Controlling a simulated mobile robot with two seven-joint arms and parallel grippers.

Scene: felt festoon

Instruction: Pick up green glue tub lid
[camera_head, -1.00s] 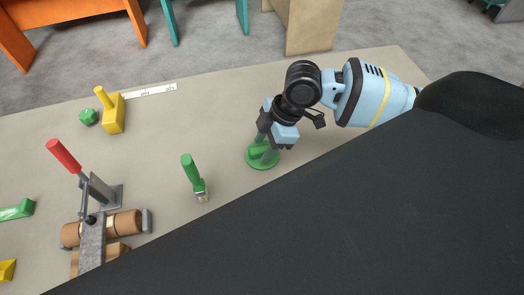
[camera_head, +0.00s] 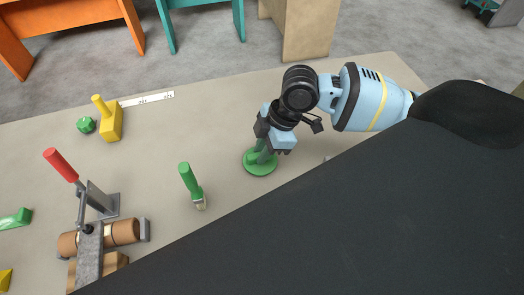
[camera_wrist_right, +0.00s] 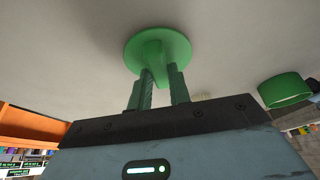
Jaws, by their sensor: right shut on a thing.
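The green glue tub lid (camera_head: 260,168) is a flat round disc with an upright grip, near the middle of the table in the head view. My right gripper (camera_head: 263,153) reaches down onto it and is shut on its grip. In the right wrist view the lid (camera_wrist_right: 168,50) shows beyond the fingers, with its grip between the two fingertips (camera_wrist_right: 161,82). I cannot tell whether the lid touches the table. A green, round, tub-like ring (camera_wrist_right: 285,90) stands at the right of the wrist view. My left gripper is not in view.
A red-handled clamp (camera_head: 92,200) holds brown cylinders (camera_head: 122,231) further left. A yellow block (camera_head: 111,122), a green nut-like piece (camera_head: 86,125) and a white ruler (camera_head: 148,99) lie at the back left. Table between ruler and gripper is clear.

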